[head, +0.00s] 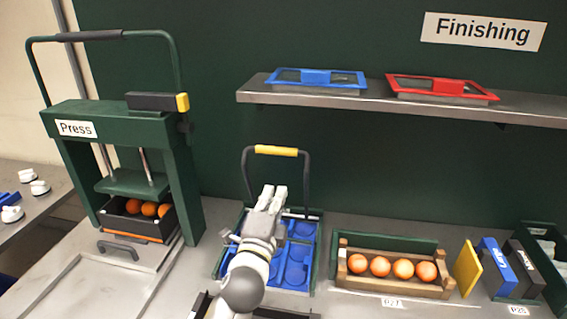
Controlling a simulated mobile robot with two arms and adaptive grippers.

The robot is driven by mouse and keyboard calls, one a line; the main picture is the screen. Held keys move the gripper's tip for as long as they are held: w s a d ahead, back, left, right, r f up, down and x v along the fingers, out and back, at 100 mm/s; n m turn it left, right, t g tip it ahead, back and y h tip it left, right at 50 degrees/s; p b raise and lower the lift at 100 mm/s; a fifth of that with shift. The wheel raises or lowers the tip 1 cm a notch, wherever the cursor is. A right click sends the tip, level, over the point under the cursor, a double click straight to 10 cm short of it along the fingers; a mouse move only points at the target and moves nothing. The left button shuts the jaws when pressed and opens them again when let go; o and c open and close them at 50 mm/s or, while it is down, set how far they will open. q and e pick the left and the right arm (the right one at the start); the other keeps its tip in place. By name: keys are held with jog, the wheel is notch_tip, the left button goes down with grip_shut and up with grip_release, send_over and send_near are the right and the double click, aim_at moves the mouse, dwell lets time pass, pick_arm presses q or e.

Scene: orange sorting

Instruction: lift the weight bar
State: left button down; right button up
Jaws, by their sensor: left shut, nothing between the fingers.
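No part is labelled as the weight bar. A dark bar with a yellow grip (276,150) arches over a blue tray (309,262) with round hollows. Another arched bar with a dark grip (92,35) stands over the green press (182,160), raised above its frame. My left gripper (273,190) is shut and empty. It is in front of the blue tray, with its fingertips below the yellow grip in the picture and apart from it. The gripper and arm hide part of the tray. My right gripper is not in view.
A black box (150,228) with oranges sits inside the press. A wooden crate (390,285) with several oranges stands right of the tray. A yellow board (467,268) and blue and dark boxes stand farther right. The shelf (380,108) holds blue and red framed lids.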

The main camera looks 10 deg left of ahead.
pick_arm(q)
jog(key=s+a, duration=0.1)
jog(key=s, duration=0.1)
jog(key=p, duration=0.4)
send_near(281, 154)
jog(key=shift+y, duration=0.3)
jog(key=w, duration=0.5)
jog(key=shift+w+d+r, duration=0.15)
jog(key=shift+r, duration=0.2)
jog(key=shift+w+r+t, duration=0.1)
jog(key=shift+w+t, duration=0.2)
jog(key=shift+w, duration=0.7)
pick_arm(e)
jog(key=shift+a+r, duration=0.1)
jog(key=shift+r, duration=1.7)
pick_arm(q)
jog(key=shift+w, duration=0.1)
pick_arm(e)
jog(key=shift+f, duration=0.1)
